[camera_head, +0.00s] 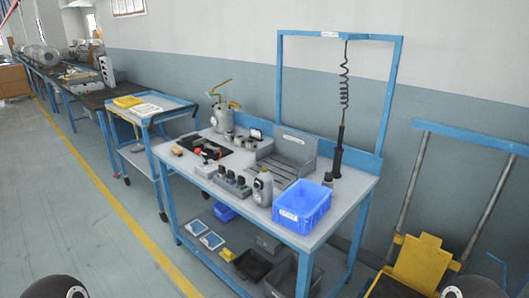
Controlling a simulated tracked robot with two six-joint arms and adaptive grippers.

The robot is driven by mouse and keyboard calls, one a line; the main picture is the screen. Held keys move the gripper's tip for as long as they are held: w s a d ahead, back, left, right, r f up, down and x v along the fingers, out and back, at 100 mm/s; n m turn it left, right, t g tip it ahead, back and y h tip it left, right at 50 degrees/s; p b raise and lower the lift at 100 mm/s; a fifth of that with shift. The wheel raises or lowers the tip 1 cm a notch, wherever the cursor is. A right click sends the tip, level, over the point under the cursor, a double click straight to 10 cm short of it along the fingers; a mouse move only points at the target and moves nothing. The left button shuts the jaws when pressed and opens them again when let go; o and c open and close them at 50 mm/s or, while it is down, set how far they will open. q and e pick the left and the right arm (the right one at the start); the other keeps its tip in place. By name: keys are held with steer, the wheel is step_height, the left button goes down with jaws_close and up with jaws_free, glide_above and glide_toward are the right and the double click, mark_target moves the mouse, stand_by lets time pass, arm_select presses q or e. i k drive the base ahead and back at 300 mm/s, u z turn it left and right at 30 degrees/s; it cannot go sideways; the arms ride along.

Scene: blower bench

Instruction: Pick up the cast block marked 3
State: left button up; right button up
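A row of small dark grey blocks (232,181) stands near the front edge of the blue-framed workbench (180,158), with small green parts showing among them. Their marks are too small to read, so I cannot tell whether one is the cast block marked 3. A grey rounded metal part (262,188) stands just right of the row. Neither of my grippers is in view. Only dark rounded parts, likely of my own arms, show at the bottom left and bottom right edges.
A blue bin (302,204) sits at the bench's right front corner. A grey slotted fixture (291,160) stands behind the row. A tool (339,152) hangs on a coiled cord. A yellow-seated frame (420,262) stands right. Open floor lies left.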

mark_target(250, 144)
steer(key=u, duration=0.2)
steer(key=i, duration=0.75)
steer(key=z, duration=0.15)
steer(key=k, duration=1)
steer(key=u, duration=0.9)
steer(key=i, duration=2.75)
steer(key=z, duration=0.6)
steer(key=k, duration=0.2)
steer(key=z, duration=0.05)
